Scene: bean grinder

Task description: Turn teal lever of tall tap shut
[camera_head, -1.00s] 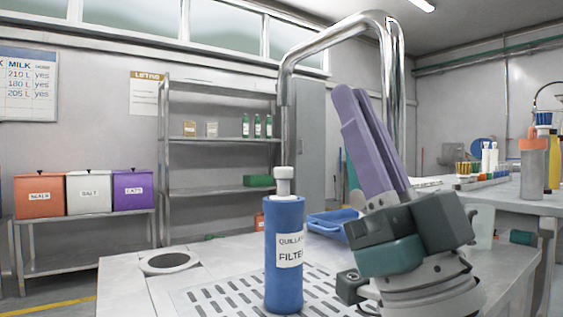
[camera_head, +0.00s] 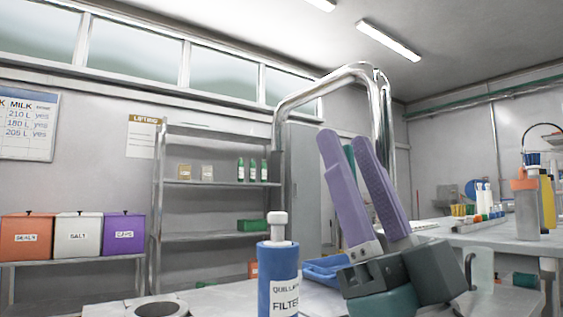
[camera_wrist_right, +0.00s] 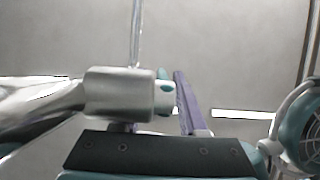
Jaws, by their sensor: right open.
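The tall chrome tap (camera_head: 377,110) rises behind my right gripper in the head view, its spout bending over to the left. My right gripper (camera_head: 345,140) has purple fingers pointing up, spread apart and empty. A teal strip, probably the lever (camera_head: 350,155), shows in the gap between the fingers; I cannot tell if they touch it. In the right wrist view a chrome cylinder (camera_wrist_right: 119,95), seemingly tap body, hides most of one finger. The other purple finger (camera_wrist_right: 183,100) stands right of a small teal piece (camera_wrist_right: 163,74). My left gripper is not in view.
A blue filter bottle (camera_head: 278,278) stands left of my right gripper. A blue tray (camera_head: 325,268) lies behind it. A round opening (camera_head: 158,307) is in the worktop at left. Shelves (camera_head: 215,183) and labelled bins (camera_head: 78,235) stand at the back.

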